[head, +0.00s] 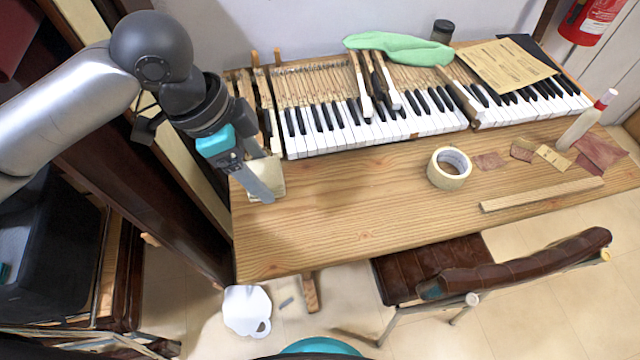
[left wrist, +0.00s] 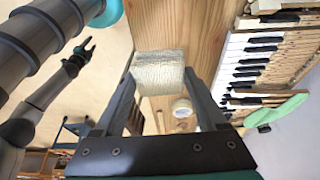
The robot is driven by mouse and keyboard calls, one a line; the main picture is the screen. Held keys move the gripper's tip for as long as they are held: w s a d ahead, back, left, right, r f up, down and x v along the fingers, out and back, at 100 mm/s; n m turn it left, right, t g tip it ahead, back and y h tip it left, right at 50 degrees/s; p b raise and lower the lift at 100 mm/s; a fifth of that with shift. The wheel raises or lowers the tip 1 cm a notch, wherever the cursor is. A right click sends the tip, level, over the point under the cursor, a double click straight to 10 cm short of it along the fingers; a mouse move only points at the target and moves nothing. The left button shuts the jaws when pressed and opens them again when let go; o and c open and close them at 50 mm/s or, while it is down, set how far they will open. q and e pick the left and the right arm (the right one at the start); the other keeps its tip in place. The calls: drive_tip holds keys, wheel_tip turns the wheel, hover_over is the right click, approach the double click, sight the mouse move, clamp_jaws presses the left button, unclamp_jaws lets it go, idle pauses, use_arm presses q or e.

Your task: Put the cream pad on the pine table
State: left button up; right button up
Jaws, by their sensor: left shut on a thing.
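My left gripper (head: 262,188) is shut on the cream pad (head: 275,170), a pale, square, textured piece. In the left wrist view the pad (left wrist: 158,66) sits between the two fingertips (left wrist: 160,78). The gripper and pad are over the left end of the pine table (head: 340,215), in front of the leftmost keys. I cannot tell whether the pad touches the wood. Part of the pad is hidden by the gripper in the head view. My right gripper (left wrist: 80,57) shows small in the left wrist view, its fingers apart, away from the table.
Piano keys (head: 400,122) line the table's back. A brown chair (head: 440,262) stands in front. The table's left-middle is clear.

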use_arm(q)
wheel_tip(320, 180, down, 20)
drive_tip(key=b, duration=0.6)
drive_tip(key=shift+r, duration=0.15)
drive_tip(key=shift+f, duration=0.25)
drive_tip(key=shift+r, duration=0.1)
drive_tip(key=o, duration=1.3)
drive_tip(key=shift+c, duration=0.2)
